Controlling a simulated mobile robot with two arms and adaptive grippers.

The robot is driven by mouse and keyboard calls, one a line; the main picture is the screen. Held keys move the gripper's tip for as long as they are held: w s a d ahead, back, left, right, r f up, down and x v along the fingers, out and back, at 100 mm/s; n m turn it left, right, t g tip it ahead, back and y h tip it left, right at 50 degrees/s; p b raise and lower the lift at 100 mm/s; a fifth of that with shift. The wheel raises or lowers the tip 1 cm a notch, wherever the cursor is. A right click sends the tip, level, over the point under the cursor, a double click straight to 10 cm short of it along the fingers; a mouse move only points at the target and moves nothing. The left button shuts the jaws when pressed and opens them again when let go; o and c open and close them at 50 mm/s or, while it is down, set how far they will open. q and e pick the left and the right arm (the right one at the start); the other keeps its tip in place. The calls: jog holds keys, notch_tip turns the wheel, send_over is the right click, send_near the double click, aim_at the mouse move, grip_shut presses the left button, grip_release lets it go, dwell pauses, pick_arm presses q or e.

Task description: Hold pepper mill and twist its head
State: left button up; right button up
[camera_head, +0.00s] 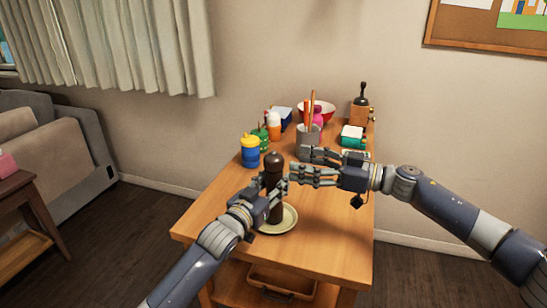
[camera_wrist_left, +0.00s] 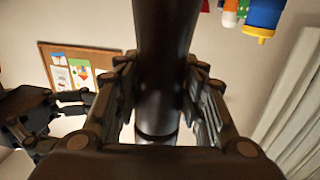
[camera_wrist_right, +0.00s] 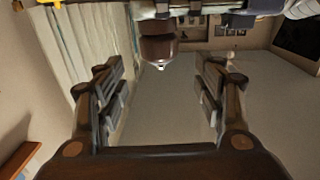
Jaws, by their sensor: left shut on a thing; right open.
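The dark brown pepper mill (camera_head: 274,162) stands upright over a pale plate (camera_head: 290,219) near the front of the wooden table. My left gripper (camera_head: 272,190) is shut around the mill's body; the left wrist view shows the dark body (camera_wrist_left: 165,60) between its fingers. My right gripper (camera_head: 292,175) is open, to the right of the mill at about the height of its upper part. In the right wrist view its fingers (camera_wrist_right: 160,95) are spread and empty, with the mill's head (camera_wrist_right: 159,50) ahead of them. I cannot tell whether the mill's base touches the plate.
A blue and yellow cup (camera_head: 250,152), a grey utensil holder (camera_head: 307,134), a red-rimmed bowl (camera_head: 325,108), a teal and white item (camera_head: 352,134) and a wooden grinder (camera_head: 360,108) stand toward the back. The table's front right (camera_head: 335,235) is clear.

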aim_at(274, 154)
jog(key=x, duration=0.8)
jog(key=shift+w+a, duration=0.1)
jog(key=shift+w, duration=0.05)
jog(key=c, duration=1.1)
